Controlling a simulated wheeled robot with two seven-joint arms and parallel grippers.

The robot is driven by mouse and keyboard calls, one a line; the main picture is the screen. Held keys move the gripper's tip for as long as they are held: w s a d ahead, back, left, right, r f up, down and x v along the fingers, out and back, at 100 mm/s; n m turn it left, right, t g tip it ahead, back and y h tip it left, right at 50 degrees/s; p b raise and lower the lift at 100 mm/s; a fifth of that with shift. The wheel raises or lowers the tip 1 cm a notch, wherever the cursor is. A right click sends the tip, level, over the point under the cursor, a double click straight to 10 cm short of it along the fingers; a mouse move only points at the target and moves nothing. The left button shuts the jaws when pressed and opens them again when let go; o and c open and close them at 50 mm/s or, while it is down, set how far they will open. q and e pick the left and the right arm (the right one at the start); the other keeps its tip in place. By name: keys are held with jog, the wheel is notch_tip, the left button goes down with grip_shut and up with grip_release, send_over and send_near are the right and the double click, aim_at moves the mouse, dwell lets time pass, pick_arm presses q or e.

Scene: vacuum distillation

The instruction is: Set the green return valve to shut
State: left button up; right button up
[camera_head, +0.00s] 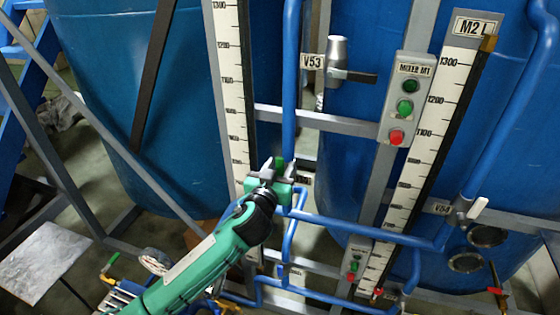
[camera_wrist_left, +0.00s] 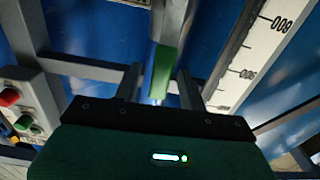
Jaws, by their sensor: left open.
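The green return valve shows as a small green handle (camera_head: 280,163) on the blue vertical pipe (camera_head: 290,90) in the head view, partly hidden by my left gripper (camera_head: 271,171). In the left wrist view the green handle (camera_wrist_left: 164,70) stands upright between the two fingers of the left gripper (camera_wrist_left: 160,85). The gripper is open, with a gap showing on both sides of the handle. I cannot tell how deep the handle sits between the fingers. The valve body is hidden. My right gripper is in neither view.
Valve V53 (camera_head: 337,60) with a dark lever is above right. The Mixer M1 button box (camera_head: 404,100) is further right. Grey frame bars (camera_head: 330,122), blue pipes and measuring scales crowd the space before the blue tanks (camera_head: 125,90).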

pick_arm(q)
jog(key=shift+w+d, duration=0.15)
jog(key=shift+w, duration=0.25)
grip_shut()
